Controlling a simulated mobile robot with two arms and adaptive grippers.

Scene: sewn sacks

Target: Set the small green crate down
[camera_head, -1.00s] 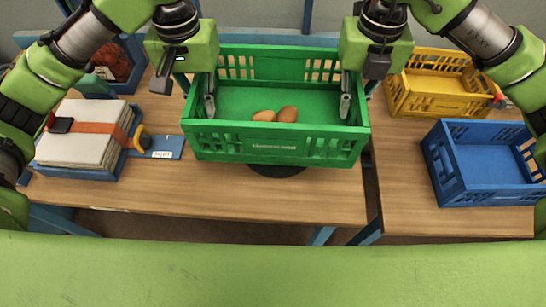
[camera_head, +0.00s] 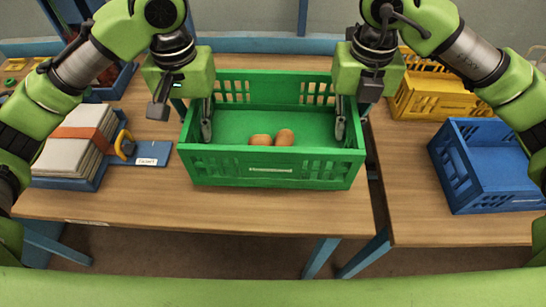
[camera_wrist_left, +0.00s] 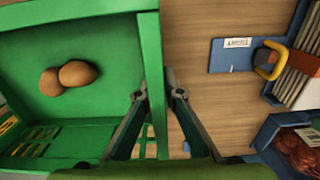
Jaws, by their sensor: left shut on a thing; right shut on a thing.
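The small green crate (camera_head: 270,171) is upright and level over the middle of the wooden table in the head view. Two brown eggs lie inside it, a left egg (camera_head: 260,140) and a right egg (camera_head: 285,137). My left gripper (camera_head: 205,131) is shut on the crate's left end wall, one finger inside and one outside, as the left wrist view (camera_wrist_left: 158,96) shows. My right gripper (camera_head: 342,129) is shut on the right end wall. The crate's underside is hidden, so I cannot tell for sure whether it touches the table.
A blue tray with strapped white sheets (camera_head: 74,142) and a blue labelled plate (camera_head: 152,153) stand left of the crate. A yellow crate (camera_head: 432,98) and a blue crate (camera_head: 497,168) stand on the right table (camera_head: 405,200). The table front (camera_head: 250,212) is clear.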

